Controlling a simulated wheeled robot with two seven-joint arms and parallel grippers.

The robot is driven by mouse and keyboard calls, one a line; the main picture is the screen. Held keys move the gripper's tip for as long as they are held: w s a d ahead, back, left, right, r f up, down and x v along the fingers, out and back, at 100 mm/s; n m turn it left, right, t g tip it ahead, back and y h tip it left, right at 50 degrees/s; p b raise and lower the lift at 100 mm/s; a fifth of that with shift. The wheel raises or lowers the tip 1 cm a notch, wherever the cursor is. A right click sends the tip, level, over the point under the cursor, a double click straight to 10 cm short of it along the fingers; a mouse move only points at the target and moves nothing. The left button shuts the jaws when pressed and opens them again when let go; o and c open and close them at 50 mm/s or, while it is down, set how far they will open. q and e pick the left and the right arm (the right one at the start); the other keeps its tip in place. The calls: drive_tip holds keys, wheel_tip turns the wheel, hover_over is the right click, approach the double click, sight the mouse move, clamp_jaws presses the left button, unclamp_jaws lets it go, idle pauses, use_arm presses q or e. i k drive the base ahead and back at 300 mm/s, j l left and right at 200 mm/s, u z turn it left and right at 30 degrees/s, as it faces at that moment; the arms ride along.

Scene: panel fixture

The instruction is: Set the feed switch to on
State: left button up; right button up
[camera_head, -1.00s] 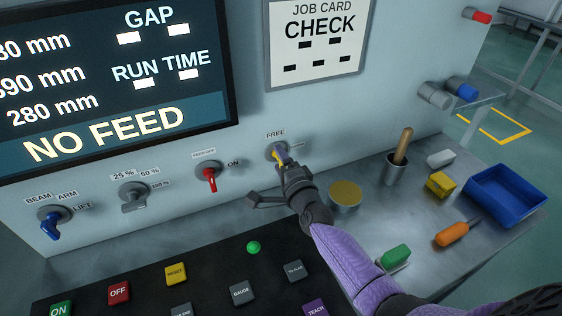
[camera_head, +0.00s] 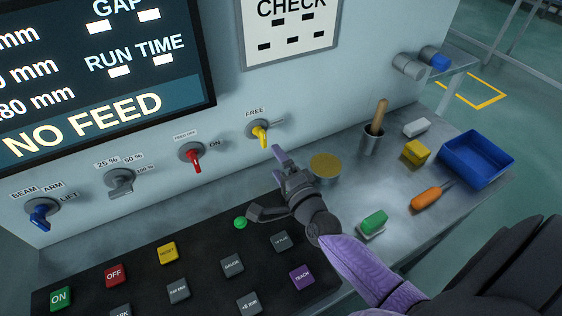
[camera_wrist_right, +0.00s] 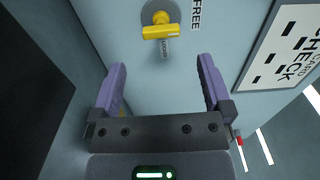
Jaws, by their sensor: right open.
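The feed switch (camera_head: 194,160) is a red-handled rotary knob on the pale panel. The small label above it seems to read FEED OFF, and ON stands at its right. Its red handle points down. My right gripper (camera_head: 264,181) is open and empty, in front of the panel, right of and below the red knob and apart from it. In the right wrist view the open fingers (camera_wrist_right: 161,66) point towards the panel below a yellow switch (camera_wrist_right: 158,32), with nothing between them. The red knob is not in that view. My left gripper is not in view.
The yellow switch (camera_head: 261,137), labelled FREE, is right of the red knob; a grey knob (camera_head: 120,181) and a blue knob (camera_head: 42,213) are left. The screen (camera_head: 95,80) reads NO FEED. Below are buttons (camera_head: 168,252); a cup (camera_head: 373,140) and blue tray (camera_head: 475,158) stand right.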

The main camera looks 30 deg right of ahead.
sight(191, 153)
drive_tip(key=k+j, duration=0.1)
drive_tip(key=k, duration=0.9)
